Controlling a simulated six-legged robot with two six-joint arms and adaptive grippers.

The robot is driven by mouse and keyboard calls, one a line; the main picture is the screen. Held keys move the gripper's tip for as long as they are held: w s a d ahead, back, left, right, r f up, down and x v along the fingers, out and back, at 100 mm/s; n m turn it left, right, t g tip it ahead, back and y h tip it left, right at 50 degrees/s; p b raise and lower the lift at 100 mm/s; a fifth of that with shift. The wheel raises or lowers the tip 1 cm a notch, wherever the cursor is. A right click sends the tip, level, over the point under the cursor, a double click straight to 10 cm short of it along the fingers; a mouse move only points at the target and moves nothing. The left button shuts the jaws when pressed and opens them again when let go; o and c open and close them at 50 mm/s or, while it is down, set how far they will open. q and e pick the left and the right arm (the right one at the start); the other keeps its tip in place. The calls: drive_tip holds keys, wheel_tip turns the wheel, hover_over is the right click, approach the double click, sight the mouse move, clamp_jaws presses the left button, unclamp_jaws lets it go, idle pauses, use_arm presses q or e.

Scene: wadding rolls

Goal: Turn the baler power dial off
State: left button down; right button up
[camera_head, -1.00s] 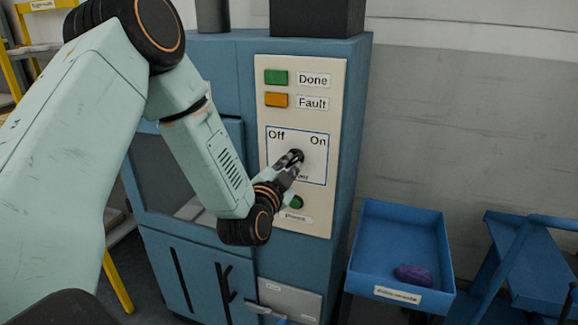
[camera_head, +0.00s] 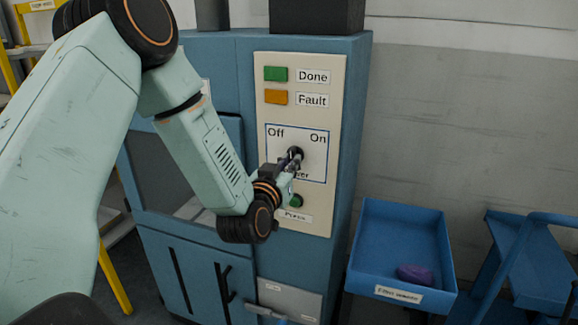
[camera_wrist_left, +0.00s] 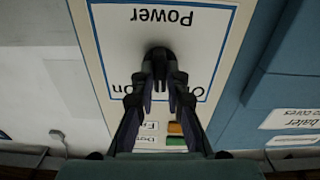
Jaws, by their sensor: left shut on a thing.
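The baler's black power dial (camera_head: 296,152) sits on the cream control panel (camera_head: 334,75), inside a blue-outlined square with "Off" at upper left and "On" at upper right. My left gripper (camera_head: 291,161) reaches it from the lower left and is shut on the dial. The left wrist view shows the panel upside down, with both fingers closed on the dial (camera_wrist_left: 158,54) below the word "Power". The fingers cover part of the dial, so its pointing direction is hard to tell. My right gripper is not in view.
Green "Done" (camera_head: 276,74) and orange "Fault" (camera_head: 276,97) lamps are above the dial. A green button (camera_head: 297,201) is just below it. A blue tray (camera_head: 403,222) with a purple item (camera_head: 415,275) stands at right, beside a blue cart (camera_head: 530,250).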

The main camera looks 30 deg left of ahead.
use_arm(q)
drive_tip(key=shift+f+n+b, duration=0.15)
drive_tip(key=shift+n+b, duration=1.25)
drive_tip(key=shift+n, duration=2.7)
drive_tip(key=c, duration=1.4)
unclamp_jaws()
drive_tip(key=shift+o, duration=0.2)
drive_tip(key=v, duration=0.7)
drive_tip(key=shift+s, duration=0.25)
